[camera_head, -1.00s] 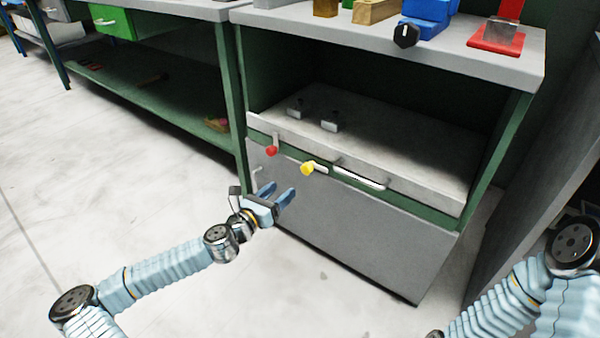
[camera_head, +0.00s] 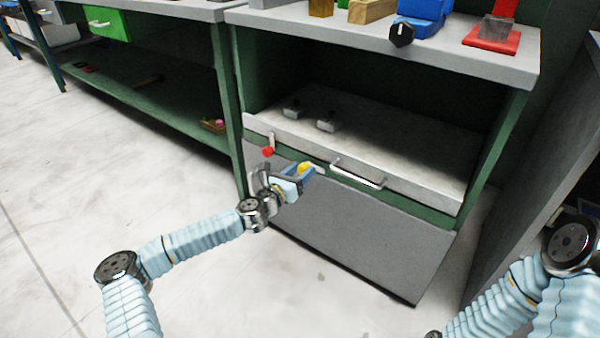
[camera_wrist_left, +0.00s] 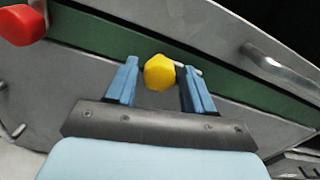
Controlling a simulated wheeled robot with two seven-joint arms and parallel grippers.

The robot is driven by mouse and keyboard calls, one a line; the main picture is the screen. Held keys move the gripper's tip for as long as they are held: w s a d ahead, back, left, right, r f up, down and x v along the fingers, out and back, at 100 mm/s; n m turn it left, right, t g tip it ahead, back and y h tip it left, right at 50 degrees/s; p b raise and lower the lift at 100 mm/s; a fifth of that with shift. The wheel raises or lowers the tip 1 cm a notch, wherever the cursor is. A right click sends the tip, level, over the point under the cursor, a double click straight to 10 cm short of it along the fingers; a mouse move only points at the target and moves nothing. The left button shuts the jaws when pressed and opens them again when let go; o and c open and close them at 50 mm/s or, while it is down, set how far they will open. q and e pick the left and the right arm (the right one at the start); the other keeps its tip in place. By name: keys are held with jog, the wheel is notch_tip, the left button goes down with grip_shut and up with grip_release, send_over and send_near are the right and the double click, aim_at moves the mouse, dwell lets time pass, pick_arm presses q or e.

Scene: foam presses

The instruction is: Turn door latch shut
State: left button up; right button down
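The yellow latch knob (camera_head: 305,168) sits on a metal lever on the green strip at the front of the bench. In the left wrist view the yellow knob (camera_wrist_left: 159,72) shows between the two blue fingers of my left gripper (camera_wrist_left: 160,85). The fingers are open, with a gap on both sides of the knob. In the head view my left gripper (camera_head: 300,178) is at the knob and partly covers it. A red latch knob (camera_head: 267,152) hangs to the left; it also shows in the left wrist view (camera_wrist_left: 22,25). My right gripper is out of view.
A silver bar handle (camera_head: 357,174) is right of the yellow knob. A grey panel (camera_head: 370,238) lies below the green strip. Two small metal blocks (camera_head: 326,126) rest on the shelf surface. The floor (camera_head: 200,290) in front is clear.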

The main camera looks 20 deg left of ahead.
pick_arm(q)
jog(key=c, duration=0.8)
jog(key=shift+f+m, duration=0.1)
jog(key=shift+m, duration=0.3)
jog(key=m+b, duration=0.2)
jog(key=m, duration=0.1)
jog(key=shift+f, duration=0.1)
jog(key=m+b, duration=0.2)
jog(key=m, duration=0.3)
jog(key=shift+b, duration=0.35)
jog(key=m+b, duration=0.2)
jog(key=m, duration=0.2)
jog(key=shift+m, duration=0.4)
jog(key=m+b, duration=0.2)
jog(key=m, duration=0.2)
jog(key=shift+m, duration=0.3)
